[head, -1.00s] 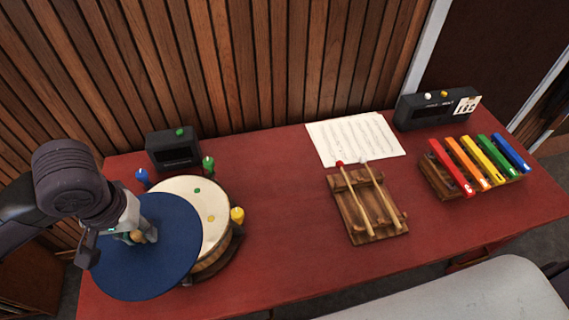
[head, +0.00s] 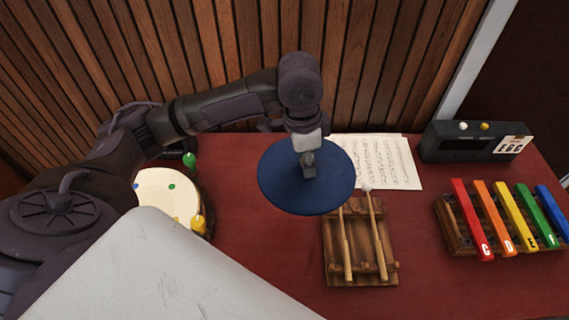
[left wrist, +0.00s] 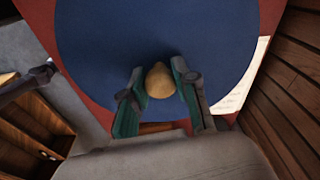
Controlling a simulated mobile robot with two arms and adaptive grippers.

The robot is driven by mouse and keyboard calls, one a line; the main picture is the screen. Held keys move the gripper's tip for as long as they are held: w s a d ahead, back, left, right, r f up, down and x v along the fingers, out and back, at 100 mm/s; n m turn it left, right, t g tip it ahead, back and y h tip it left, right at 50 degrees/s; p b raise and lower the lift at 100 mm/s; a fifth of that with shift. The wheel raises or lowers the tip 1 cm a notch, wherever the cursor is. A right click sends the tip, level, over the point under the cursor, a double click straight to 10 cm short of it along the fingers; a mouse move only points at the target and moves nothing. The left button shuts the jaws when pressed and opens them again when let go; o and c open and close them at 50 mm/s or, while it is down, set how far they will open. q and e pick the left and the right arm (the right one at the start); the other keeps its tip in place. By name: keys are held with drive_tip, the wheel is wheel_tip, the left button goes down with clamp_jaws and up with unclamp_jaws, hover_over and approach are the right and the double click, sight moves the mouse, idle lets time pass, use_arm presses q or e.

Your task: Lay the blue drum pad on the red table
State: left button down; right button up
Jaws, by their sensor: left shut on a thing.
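The blue drum pad (head: 285,183) is a round flat disc with a knob on top. My left gripper (head: 309,172) is shut on its knob and holds the pad over the red table (head: 240,262), between the drum and the beater rack. In the left wrist view the pad (left wrist: 150,35) fills the upper middle, and the tan knob (left wrist: 159,82) sits between the two green fingers of the gripper (left wrist: 159,90). A strip of the red table shows beyond the pad. The gap under the pad is hard to judge. My right gripper is not in view.
A white-topped drum (head: 165,195) with coloured pegs stands at the left, partly behind my arm. A wooden rack (head: 360,270) with two beaters lies just in front of the pad. Sheet music (head: 400,165), a black device (head: 460,145) and a coloured xylophone (head: 505,220) are to the right.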

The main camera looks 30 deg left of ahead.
use_arm(q)
drive_tip(key=w+a+f+m, duration=0.2)
drive_tip(key=a+f+m, duration=0.1)
drive_tip(key=a+f, duration=0.1)
drive_tip(key=w+a+f+m+b, duration=0.1)
drive_tip(key=w+a+f+m, duration=0.1)
drive_tip(key=a+f, duration=0.2)
drive_tip(key=w+a+f+m+b, duration=0.1)
drive_tip(key=w+a+f+m, duration=0.2)
drive_tip(key=a+f, duration=0.1)
drive_tip(key=shift+a+f+m+g, duration=0.3)
drive_tip(key=shift+a+g, duration=0.1)
drive_tip(key=shift+a, duration=0.1)
wheel_tip(320, 180, down, 4)
drive_tip(key=shift+s+r, duration=0.1)
drive_tip(key=shift+r, duration=0.1)
drive_tip(key=shift+a+f, duration=0.1)
drive_tip(key=shift+f, duration=0.15)
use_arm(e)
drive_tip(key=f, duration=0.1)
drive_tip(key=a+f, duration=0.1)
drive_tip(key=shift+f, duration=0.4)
use_arm(q)
drive_tip(key=shift+f, duration=0.15)
drive_tip(key=c, duration=0.9)
unclamp_jaws()
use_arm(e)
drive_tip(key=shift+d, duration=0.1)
